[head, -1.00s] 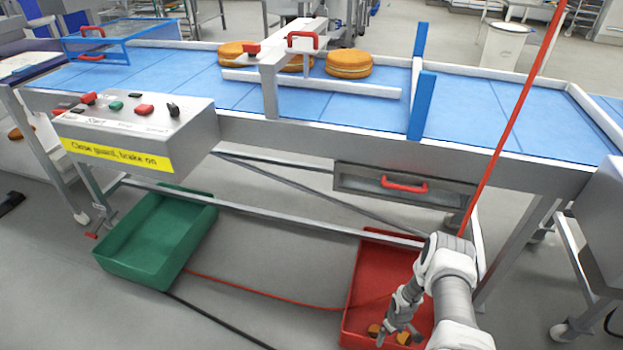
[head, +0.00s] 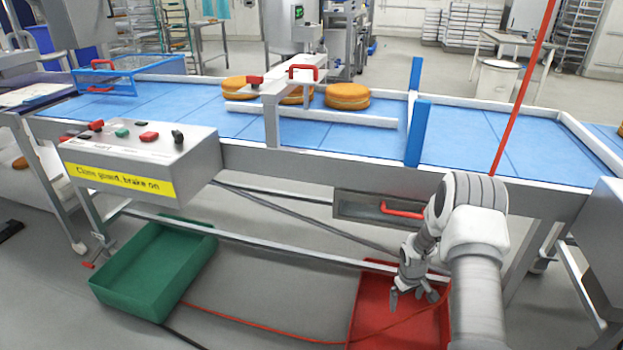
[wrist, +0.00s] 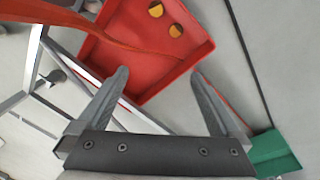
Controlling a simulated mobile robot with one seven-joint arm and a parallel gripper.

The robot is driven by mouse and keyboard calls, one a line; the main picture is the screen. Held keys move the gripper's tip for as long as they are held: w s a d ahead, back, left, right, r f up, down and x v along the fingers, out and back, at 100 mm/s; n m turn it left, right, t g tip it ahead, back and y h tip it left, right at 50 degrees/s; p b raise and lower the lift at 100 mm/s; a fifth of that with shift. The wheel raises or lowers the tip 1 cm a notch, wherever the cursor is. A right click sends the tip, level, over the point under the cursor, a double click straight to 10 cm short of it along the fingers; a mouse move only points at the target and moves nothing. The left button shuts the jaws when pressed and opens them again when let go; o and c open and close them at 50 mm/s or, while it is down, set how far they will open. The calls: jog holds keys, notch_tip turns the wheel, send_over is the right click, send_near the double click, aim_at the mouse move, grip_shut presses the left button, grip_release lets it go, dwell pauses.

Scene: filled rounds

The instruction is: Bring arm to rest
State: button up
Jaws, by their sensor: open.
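My gripper (head: 414,297) hangs in front of the conveyor, above the red crate (head: 372,325) on the floor. In the wrist view my gripper (wrist: 160,88) has its two fingers wide apart with nothing between them. The red crate also shows there (wrist: 118,72), with two small orange-brown round pieces (wrist: 165,20) lying in it. In the head view my arm and gripper hide part of the crate, and the pieces do not show.
The blue conveyor (head: 480,135) carries several filled rounds (head: 347,96). A control box (head: 150,160) juts from its front left. A drawer with a red handle (head: 400,211) sits under the belt near my arm. A green crate (head: 150,275) stands left; a red cord (head: 522,90) hangs at right.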

jog(key=s+a+r+m+t+b, duration=0.1)
jog(key=s+a+r+b, duration=0.15)
jog(key=r, duration=1.25)
jog(key=s+a+r+m+t+b, duration=0.1)
jog(key=s+a+r, duration=0.3)
jog(key=r, duration=1.1)
jog(key=s+a+r+m+t+y+b, duration=0.15)
jog(key=s+a+r, duration=0.25)
jog(key=s, duration=0.8)
jog(key=s+a+r+m+t+b, duration=0.1)
jog(key=s+a+r+b, duration=0.2)
jog(key=s, duration=0.9)
notch_tip(320, 180, up, 24)
jog(key=p, duration=2.3)
jog(key=shift+s+a+f, duration=0.15)
jog(key=shift+s+a, duration=0.05)
jog(key=shift+s, duration=0.05)
